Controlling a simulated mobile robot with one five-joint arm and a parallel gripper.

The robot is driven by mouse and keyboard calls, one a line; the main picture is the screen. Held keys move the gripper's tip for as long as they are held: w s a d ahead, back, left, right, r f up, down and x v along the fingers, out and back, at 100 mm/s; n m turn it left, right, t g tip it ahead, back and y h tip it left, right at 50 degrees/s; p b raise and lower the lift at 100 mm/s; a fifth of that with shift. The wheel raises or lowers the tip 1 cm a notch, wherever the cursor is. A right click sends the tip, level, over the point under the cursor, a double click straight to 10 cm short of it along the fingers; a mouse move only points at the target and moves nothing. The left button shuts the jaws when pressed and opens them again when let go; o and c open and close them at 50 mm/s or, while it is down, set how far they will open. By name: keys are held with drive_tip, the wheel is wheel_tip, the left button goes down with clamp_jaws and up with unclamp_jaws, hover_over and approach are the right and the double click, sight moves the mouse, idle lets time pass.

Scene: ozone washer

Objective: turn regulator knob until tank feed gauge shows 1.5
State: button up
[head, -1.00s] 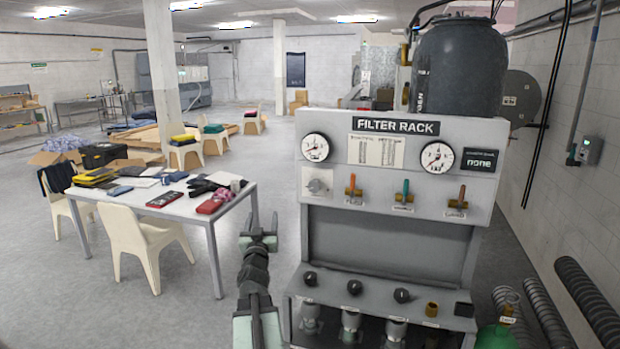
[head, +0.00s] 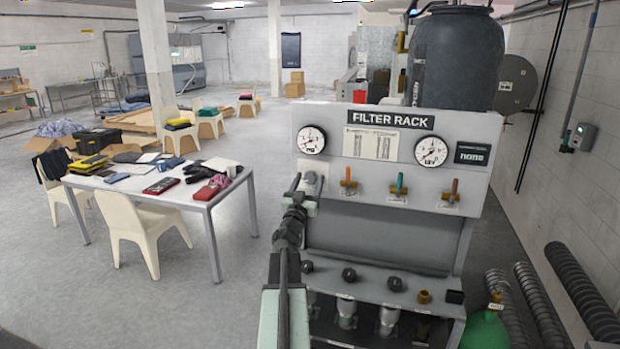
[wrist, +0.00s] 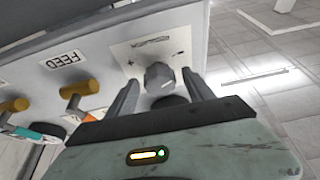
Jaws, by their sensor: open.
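The grey regulator knob (wrist: 158,78) sits on a pale square plate at the panel's left end. My gripper (wrist: 160,74) is open, with one finger on each side of the knob; I cannot tell whether they touch it. In the head view my gripper (head: 302,192) hides most of the knob and its plate. Two round white gauges are on the panel, a left gauge (head: 312,140) above the knob and a right gauge (head: 432,151). Their numbers are too small to read, and I cannot tell which is the tank feed gauge.
Black knobs (head: 349,275) sit on the lower shelf. A table (head: 205,200) with chairs stands left, with open floor between.

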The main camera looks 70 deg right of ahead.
clamp_jaws()
drive_tip(key=shift+m, duration=0.4)
drive_tip(key=m+g, duration=0.2)
drive_tip(key=m, duration=0.2)
drive_tip(key=shift+w, duration=0.1)
drive_tip(key=m+g+y+p, duration=0.1)
drive_tip(key=m+g+p, duration=0.1)
drive_tip(key=m, duration=0.3)
drive_tip(key=shift+r+g, duration=0.15)
drive_tip(key=shift+g, duration=0.35)
drive_tip(key=m+g+y+p, duration=0.1)
drive_tip(key=m, duration=0.1)
drive_tip(key=m+p, duration=0.1)
drive_tip(key=m, duration=0.2)
drive_tip(key=shift+g+y, duration=0.4)
drive_tip(key=shift+m+g+y+p, duration=0.35)
drive_tip(key=shift+m+p, duration=0.5)
drive_tip(key=shift+m, duration=0.55)
